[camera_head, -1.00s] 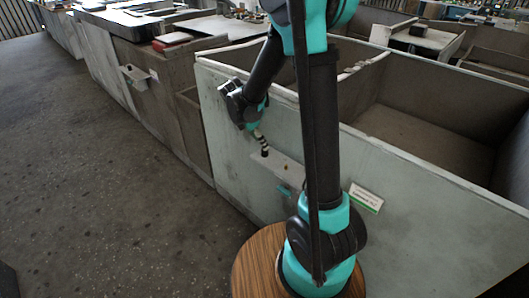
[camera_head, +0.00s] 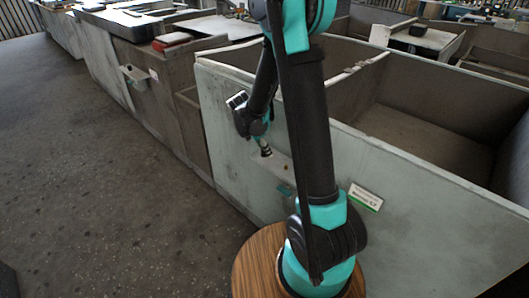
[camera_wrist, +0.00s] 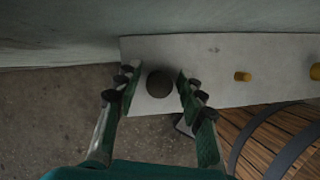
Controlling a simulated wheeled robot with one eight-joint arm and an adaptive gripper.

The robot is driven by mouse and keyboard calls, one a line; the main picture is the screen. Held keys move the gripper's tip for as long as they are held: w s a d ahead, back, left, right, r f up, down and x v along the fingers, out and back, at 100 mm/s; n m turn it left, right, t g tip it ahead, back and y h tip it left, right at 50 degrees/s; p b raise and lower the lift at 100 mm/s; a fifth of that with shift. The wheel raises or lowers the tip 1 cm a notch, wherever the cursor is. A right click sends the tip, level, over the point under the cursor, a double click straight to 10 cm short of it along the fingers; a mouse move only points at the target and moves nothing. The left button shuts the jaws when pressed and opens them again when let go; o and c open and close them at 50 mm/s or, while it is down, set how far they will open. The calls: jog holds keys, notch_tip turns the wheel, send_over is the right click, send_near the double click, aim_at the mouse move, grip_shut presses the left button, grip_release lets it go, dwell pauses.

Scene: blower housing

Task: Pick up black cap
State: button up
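The black cap (camera_wrist: 160,84) shows in the wrist view as a dark round thing on a pale narrow ledge (camera_wrist: 205,92). My gripper (camera_wrist: 158,78) is open, with one finger to the left of the cap and one to the right. A small gap shows on each side, and I cannot tell how deep the fingertips reach beside it. In the head view my gripper (camera_head: 264,143) is low over the ledge (camera_head: 282,168), and the cap is mostly hidden at its tips.
The pale bin wall (camera_head: 225,115) rises right behind the ledge. A white label (camera_head: 366,197) is on this wall. Open floor (camera_head: 100,190) lies to the left.

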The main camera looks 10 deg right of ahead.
jog(key=c, duration=0.7)
jog(key=shift+o, duration=0.2)
jog(key=shift+r, duration=0.15)
notch_tip(320, 180, up, 20)
